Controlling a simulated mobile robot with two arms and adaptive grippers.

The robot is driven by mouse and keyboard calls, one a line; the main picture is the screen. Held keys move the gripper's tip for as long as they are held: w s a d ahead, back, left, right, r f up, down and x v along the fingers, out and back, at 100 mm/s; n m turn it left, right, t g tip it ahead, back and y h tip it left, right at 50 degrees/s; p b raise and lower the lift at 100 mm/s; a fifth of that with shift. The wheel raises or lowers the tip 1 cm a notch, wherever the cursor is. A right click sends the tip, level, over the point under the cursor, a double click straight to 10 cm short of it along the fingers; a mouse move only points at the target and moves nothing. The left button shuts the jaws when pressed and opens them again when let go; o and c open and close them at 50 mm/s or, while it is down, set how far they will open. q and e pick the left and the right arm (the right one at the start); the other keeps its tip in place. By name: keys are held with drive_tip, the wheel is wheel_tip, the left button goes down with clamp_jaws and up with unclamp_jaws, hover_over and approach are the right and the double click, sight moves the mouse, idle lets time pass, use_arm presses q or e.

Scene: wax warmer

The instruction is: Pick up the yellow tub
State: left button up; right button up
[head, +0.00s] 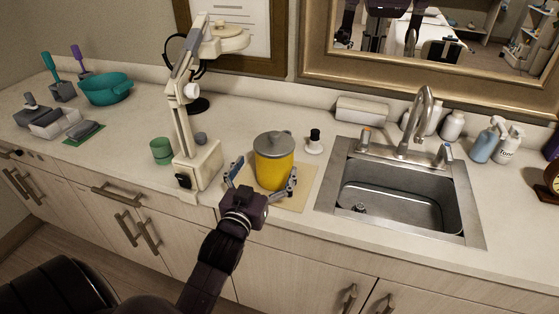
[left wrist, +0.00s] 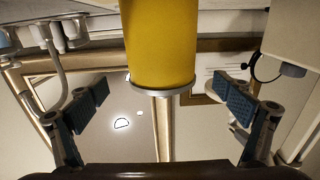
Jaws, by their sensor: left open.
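The yellow tub (head: 274,170) stands upright on a tan mat (head: 300,197) on the counter, with a grey lid (head: 273,145) on top. In the left wrist view the tub (left wrist: 160,45) appears upside down, centred between the fingers, its grey lid rim (left wrist: 160,89) lower in the picture. My left gripper (head: 263,177) is open at the front of the tub, one finger towards each side. Gaps show between the tub and both fingers in the wrist view (left wrist: 166,104). My right gripper is not seen.
A small black-topped bottle (head: 314,142) stands behind right. The sink (head: 400,190) lies to the right. A teal bowl (head: 106,89) sits far left.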

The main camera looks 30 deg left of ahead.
sight(275, 147)
use_arm(q)
drive_tip(key=shift+w+a+r, duration=0.1)
drive_tip(key=shift+w+a, duration=0.1)
drive_tip(key=shift+w, duration=0.65)
drive_tip(key=shift+w+a+r+p, duration=0.1)
drive_tip(key=shift+w+a+p, duration=0.05)
drive_tip(key=shift+w+p, duration=0.2)
drive_tip(key=p+x, duration=0.1)
drive_tip(key=x, duration=0.2)
drive_tip(key=shift+w+a, duration=0.2)
drive_tip(key=shift+w, duration=0.15)
drive_tip(key=shift+w+a, duration=0.15)
drive_tip(key=shift+w, duration=0.4)
drive_tip(key=c, duration=2.1)
drive_tip(key=shift+w+r, duration=0.1)
drive_tip(key=shift+c, duration=0.5)
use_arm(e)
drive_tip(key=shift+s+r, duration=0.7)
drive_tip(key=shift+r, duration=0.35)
use_arm(q)
drive_tip(key=shift+r, duration=0.1)
